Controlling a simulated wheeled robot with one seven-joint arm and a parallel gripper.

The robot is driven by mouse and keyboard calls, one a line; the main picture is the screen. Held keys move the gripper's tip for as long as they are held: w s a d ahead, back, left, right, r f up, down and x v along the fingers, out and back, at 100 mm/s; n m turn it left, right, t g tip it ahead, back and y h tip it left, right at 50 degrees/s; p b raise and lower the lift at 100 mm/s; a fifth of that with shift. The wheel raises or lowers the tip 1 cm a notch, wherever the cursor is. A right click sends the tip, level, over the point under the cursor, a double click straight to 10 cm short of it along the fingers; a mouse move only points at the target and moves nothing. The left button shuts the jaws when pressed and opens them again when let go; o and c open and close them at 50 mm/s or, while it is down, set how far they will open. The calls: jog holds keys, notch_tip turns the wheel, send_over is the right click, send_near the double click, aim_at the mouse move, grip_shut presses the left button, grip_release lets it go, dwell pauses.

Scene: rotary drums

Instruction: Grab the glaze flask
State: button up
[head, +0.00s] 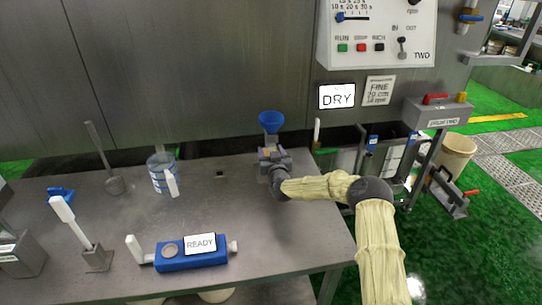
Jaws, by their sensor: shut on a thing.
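My arm reaches from the lower right over the steel table to its back right. My gripper (275,160) is shut there on a small vessel with a wide blue funnel-like top, which I take for the glaze flask (270,121). The blue top stands upright above the jaws. The vessel's lower body and the fingertips are mostly hidden by the gripper, so I cannot tell whether its base touches the table.
On the table (285,240) stand a clear blue jug (158,180), a scoop (115,184), a blue device labelled READY (190,260) and a white-handled brush in a holder (97,258). A control panel (375,35) hangs behind. The table's middle is clear.

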jog(key=b+v, duration=0.3)
jog(key=v, duration=1.4)
jog(key=shift+s, duration=0.1)
